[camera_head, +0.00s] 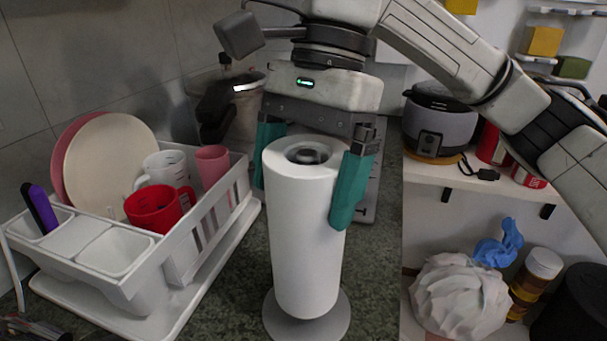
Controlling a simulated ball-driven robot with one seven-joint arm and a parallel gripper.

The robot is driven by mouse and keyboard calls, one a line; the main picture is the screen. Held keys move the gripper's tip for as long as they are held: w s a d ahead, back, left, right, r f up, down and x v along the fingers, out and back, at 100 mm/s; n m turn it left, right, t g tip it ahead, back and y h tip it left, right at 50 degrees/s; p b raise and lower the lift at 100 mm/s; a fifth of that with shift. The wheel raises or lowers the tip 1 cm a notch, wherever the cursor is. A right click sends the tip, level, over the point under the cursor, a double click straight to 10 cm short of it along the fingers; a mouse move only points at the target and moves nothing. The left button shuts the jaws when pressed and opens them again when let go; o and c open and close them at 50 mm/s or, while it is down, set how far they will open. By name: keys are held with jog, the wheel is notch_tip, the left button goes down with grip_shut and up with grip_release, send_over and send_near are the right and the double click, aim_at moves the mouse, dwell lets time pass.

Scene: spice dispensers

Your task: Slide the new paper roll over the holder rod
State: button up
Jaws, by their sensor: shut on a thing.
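The white paper roll (307,245) stands upright at the middle of the view, above the round grey base of the holder (338,318). My gripper (310,172) comes from above, with its teal fingers on the left and right sides of the roll's upper part, shut on it. A dark rod tip shows inside the hole at the roll's top, so the roll is around the holder rod (308,157). The roll's lower end is at or just above the base; I cannot tell whether they touch.
A white dish rack (180,262) with plates, a red cup (160,209) and other cups stands close on the left. A shelf on the right holds a grey rice cooker (440,122). A white bag (460,295) and jars sit below it. Dark counter surrounds the holder.

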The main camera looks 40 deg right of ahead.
jog(key=shift+f+b, duration=0.95)
jog(key=shift+f, duration=0.25)
jog(key=o, duration=1.1)
jog(key=p+v, duration=0.1)
jog(key=v, duration=1)
